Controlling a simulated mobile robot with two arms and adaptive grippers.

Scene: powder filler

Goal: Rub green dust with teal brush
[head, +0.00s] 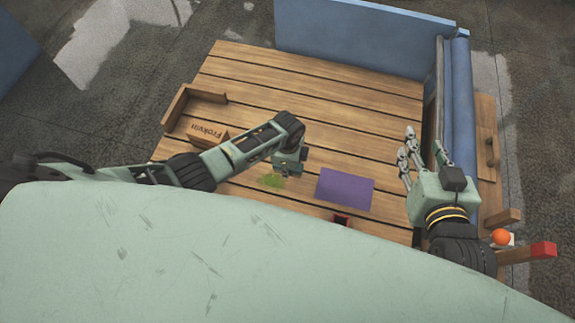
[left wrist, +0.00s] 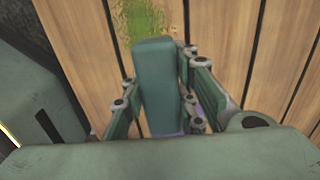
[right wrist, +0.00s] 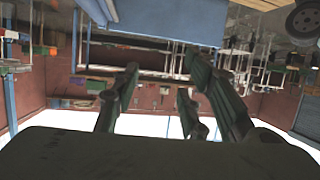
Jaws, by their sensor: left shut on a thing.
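Green dust (head: 271,181) lies on the wooden plank table (head: 300,110), just left of a purple sheet. It also shows at the top of the left wrist view (left wrist: 140,18). My left gripper (head: 290,170) points down over the table beside the dust. In the left wrist view its fingers (left wrist: 160,105) are closed around the teal brush (left wrist: 156,75), a teal block whose end is at the edge of the dust. I cannot tell whether the brush touches the planks. My right gripper (head: 407,158) is raised at the table's right side, fingers apart and empty; the right wrist view shows the spread fingers (right wrist: 160,90).
A purple sheet (head: 345,190) lies right of the dust. Wooden pieces, one lettered (head: 206,135), stand at the left edge. Blue panels (head: 360,38) border the back and right. An orange ball (head: 501,237) and a red-ended bar (head: 543,250) are at the lower right. The table's middle is clear.

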